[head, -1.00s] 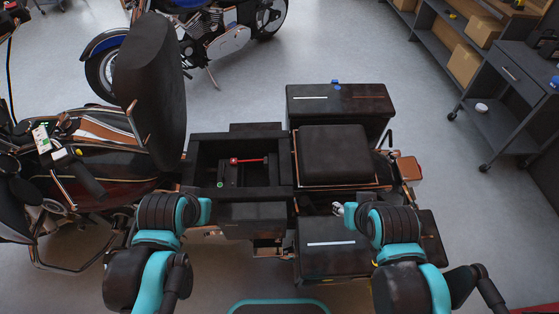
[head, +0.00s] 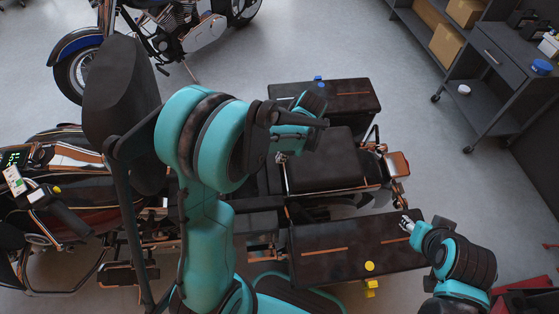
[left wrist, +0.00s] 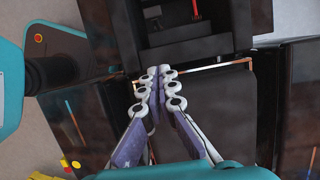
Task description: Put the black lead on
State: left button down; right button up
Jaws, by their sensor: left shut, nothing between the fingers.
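The motorcycle's open battery bay (left wrist: 190,45) shows at the top of the left wrist view, with a red upright piece (left wrist: 195,9) inside it. My left arm hides most of this bay in the head view. I cannot make out a black lead in either current view. My left gripper (left wrist: 159,71) is shut and empty, its tips above the edge between the bay and the dark rear seat (left wrist: 207,108). In the head view the left gripper (head: 281,157) shows small beside the seat (head: 328,160). My right gripper (head: 405,223) is over the near side case; its fingers are too small to judge.
The tall backrest (head: 118,90) stands at left. A second motorcycle (head: 165,35) and a shelf cart (head: 500,75) stand behind. Floor between them is clear.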

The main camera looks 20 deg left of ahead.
pick_arm(q)
jog(key=b+x, duration=0.4)
jog(key=x, duration=0.6)
jog(key=shift+f+b, duration=0.15)
jog(key=shift+b, duration=0.2)
jog(key=s+a, duration=0.1)
jog(key=s+a+r+b, duration=0.1)
jog(key=a, duration=0.1)
jog(key=shift+a, duration=0.2)
jog(key=shift+s+a, duration=0.1)
